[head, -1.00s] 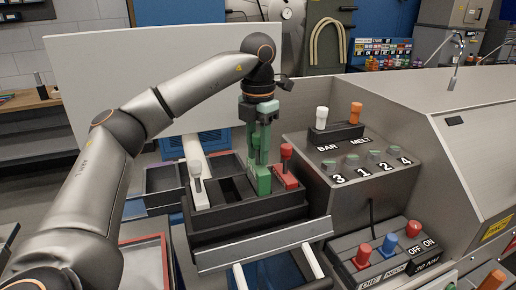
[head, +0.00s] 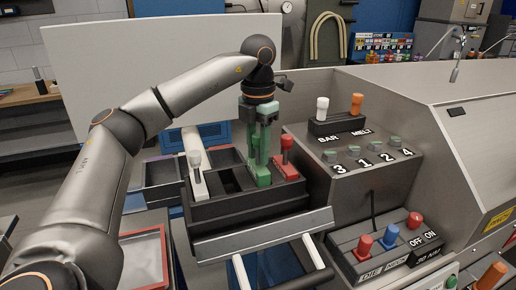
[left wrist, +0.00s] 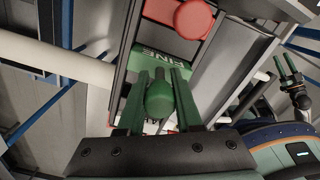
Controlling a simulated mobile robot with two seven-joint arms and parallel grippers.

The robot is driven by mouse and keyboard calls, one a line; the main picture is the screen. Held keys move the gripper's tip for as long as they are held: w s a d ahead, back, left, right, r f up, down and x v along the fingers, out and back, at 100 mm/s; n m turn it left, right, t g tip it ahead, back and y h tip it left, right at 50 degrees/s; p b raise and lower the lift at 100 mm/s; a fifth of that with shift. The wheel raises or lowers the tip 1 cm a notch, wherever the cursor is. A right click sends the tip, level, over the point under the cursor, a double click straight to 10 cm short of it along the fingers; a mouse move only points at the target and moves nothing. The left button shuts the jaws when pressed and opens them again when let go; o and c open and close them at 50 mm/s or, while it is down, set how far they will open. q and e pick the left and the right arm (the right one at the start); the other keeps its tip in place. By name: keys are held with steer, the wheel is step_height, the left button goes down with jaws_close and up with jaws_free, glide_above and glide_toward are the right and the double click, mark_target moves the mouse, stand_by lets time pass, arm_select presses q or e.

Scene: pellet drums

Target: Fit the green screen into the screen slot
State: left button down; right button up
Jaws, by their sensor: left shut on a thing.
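The green screen (head: 263,177) stands in the black rack (head: 245,207), between a dark empty gap and the red screen (head: 287,171). Its base sits down among the rack's walls; how deep is hidden. In the left wrist view the green screen (left wrist: 158,58) carries the word FINE, and its round green knob (left wrist: 160,98) lies between my fingers. My left gripper (head: 260,156) points down from above and is shut on that knob. The dark empty slot (head: 236,181) lies just left of the green screen. My right gripper (left wrist: 285,66) shows small at the right of the left wrist view, fingers apart and empty.
A white-handled screen (head: 197,178) stands at the rack's left end. To the right is a grey console with BAR and MELT levers (head: 338,123) and a lower panel of red and blue knobs (head: 388,244). A metal bar (head: 265,235) runs along the rack's front.

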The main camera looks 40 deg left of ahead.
arm_select(q)
steer(key=shift+f+b, duration=0.4)
steer(key=shift+f, duration=0.35)
steer(key=c, duration=0.5)
jaws_free()
steer(key=shift+r, duration=0.4)
step_height(320, 180, up, 12)
steer(key=p, duration=0.5)
steer(key=shift+f, duration=0.15)
